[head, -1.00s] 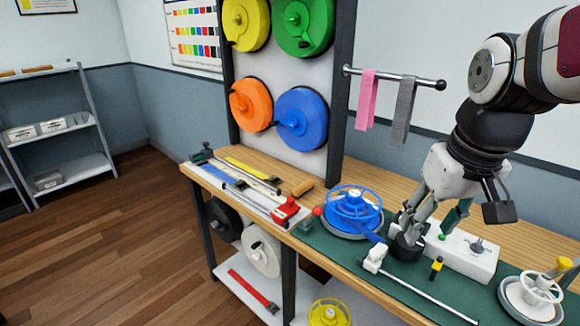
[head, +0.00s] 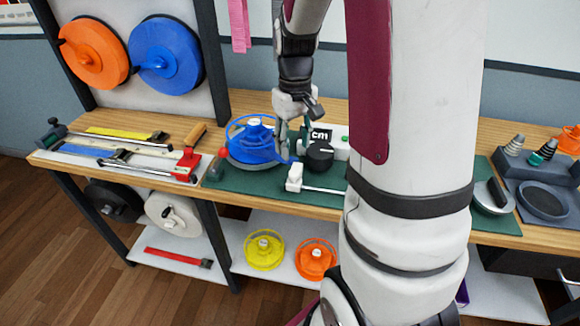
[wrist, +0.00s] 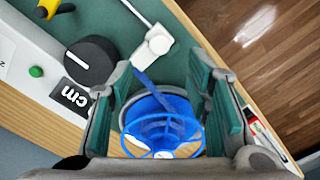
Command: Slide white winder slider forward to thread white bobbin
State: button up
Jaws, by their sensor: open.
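The white winder slider (head: 294,177) is a small white block on a metal rail over the green mat. It also shows in the wrist view (wrist: 155,42), beyond my fingertips. A blue strap (wrist: 144,80) runs from the blue bobbin (head: 250,143) toward the slider. My gripper (head: 292,140) is open and empty, between the blue bobbin and the black knob, behind the slider. In the wrist view my gripper (wrist: 168,92) has its green-padded fingers spread, with the strap and blue bobbin showing between them.
The black knob (head: 320,155) and white winder box with its cm label (head: 322,134) are close on the right. The red-handled strap tool (head: 187,164) lies left of the blue bobbin. Yellow (head: 264,252) and orange (head: 316,261) bobbins stand on the lower shelf.

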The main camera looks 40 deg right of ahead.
aim_at(294, 173)
notch_tip(294, 173, down, 9)
jog(key=shift+r, duration=0.15)
jog(key=shift+c, duration=0.5)
grip_shut()
